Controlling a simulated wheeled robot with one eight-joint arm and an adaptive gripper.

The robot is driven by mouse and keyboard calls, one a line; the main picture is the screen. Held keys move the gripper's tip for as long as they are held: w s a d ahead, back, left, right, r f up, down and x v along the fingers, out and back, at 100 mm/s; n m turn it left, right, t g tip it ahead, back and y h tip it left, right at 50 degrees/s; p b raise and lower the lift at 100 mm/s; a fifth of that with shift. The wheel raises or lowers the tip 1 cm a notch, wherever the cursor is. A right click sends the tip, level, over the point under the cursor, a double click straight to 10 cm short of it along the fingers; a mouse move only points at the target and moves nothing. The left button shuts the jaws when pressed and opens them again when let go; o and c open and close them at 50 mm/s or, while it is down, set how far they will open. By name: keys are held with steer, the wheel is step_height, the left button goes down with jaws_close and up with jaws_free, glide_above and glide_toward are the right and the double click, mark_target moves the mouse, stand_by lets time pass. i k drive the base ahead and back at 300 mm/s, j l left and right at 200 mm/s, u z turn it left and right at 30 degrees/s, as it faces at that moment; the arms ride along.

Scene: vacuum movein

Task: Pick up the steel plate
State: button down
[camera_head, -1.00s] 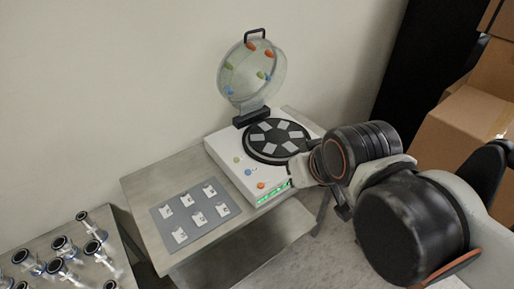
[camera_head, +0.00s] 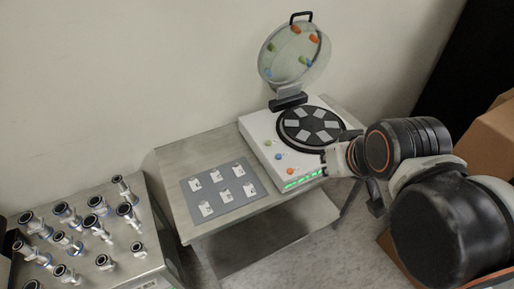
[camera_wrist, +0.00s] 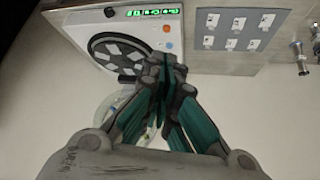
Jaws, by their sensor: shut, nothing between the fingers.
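Several small grey plates lie in a ring on the black disc (camera_head: 312,126) of a white machine. Several small pale square pieces, one of them the piece (camera_head: 206,208) at the near left, lie on a grey mat (camera_head: 222,188). I cannot tell which of these is the steel plate. My gripper (camera_wrist: 165,68) is shut and empty. In the head view it is at the machine's front right corner, partly hidden by my arm. In the wrist view its fingertips overlap the machine's edge, between the disc (camera_wrist: 123,52) and the mat (camera_wrist: 225,32).
The machine's clear round lid (camera_head: 293,58) stands raised behind the disc. The machine and mat share a metal table (camera_head: 180,160). Another metal table at the left holds several metal fittings (camera_head: 97,228). Cardboard boxes (camera_head: 490,140) stand at the right.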

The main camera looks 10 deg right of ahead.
mark_target(216, 176)
steer(key=i+j, duration=0.1)
steer(key=j, duration=0.3)
steer(key=i+j, duration=0.1)
steer(key=j, duration=0.25)
steer(key=i+j, duration=0.1)
steer(key=j, duration=0.3)
steer(key=i+j+z, duration=0.1)
steer(key=j, duration=0.25)
